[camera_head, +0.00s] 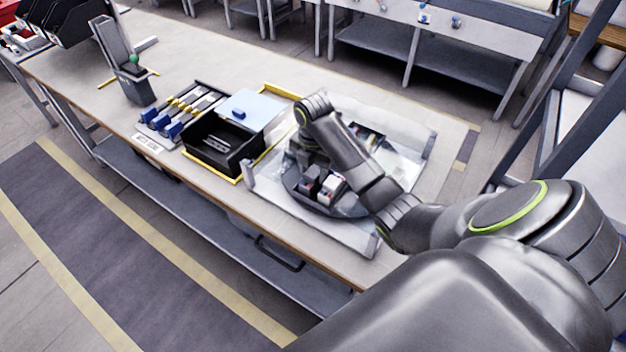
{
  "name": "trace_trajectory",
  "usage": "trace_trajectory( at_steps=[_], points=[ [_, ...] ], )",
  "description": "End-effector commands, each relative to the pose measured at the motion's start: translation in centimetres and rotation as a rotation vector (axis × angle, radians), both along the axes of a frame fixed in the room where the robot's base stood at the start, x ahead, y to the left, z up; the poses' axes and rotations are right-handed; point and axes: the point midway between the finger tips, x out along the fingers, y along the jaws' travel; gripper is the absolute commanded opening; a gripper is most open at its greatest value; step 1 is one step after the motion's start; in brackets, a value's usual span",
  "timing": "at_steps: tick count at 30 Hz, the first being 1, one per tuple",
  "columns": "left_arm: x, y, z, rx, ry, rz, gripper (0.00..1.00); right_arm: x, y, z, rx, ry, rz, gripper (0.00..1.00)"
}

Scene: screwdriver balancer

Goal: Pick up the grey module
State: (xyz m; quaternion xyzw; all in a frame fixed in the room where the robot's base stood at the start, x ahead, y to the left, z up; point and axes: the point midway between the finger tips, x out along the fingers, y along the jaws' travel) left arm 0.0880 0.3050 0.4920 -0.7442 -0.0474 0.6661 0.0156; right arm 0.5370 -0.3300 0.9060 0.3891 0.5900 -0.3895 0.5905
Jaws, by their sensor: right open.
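My right arm reaches in from the right over a pale tray (405,175) on the workbench. My right gripper (302,160) points down at the left part of this tray, with its fingers small and partly hidden by the wrist. It is open. Just below and right of it, a dark rounded holder (345,208) carries small blocks: a dark grey block (312,174) and a lighter block with a red mark (330,186). I cannot tell for sure which block is the grey module, or whether the fingers touch one. My left gripper is out of view.
Further left are blue-handled tools (180,112) and an upright stand (125,65). The bench (215,60) is clear at the back.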

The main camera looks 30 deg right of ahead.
Motion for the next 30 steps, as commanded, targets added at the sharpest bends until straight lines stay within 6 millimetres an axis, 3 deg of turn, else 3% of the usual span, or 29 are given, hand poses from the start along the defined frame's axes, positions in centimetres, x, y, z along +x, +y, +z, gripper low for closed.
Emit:
trace_trajectory(
  at_steps=[2, 10, 22, 26, 30],
  points=[
    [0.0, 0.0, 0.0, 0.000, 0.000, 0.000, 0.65, 0.0, 0.0, 0.0, 0.000, 0.000, 0.000, 0.41],
    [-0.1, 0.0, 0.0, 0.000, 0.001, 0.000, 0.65, 0.0, 0.0, 0.0, 0.000, 0.000, 0.000, 0.06],
    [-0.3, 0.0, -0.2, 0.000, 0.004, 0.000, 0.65, 0.1, 0.0, 0.8, -0.001, -0.004, -0.001, 0.05],
    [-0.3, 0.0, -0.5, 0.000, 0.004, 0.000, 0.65, 0.1, 0.0, 2.5, -0.002, -0.006, 0.001, 0.05],
    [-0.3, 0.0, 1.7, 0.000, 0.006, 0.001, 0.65, 0.1, 0.0, 5.1, 0.000, -0.002, 0.000, 0.05]
  ],
)
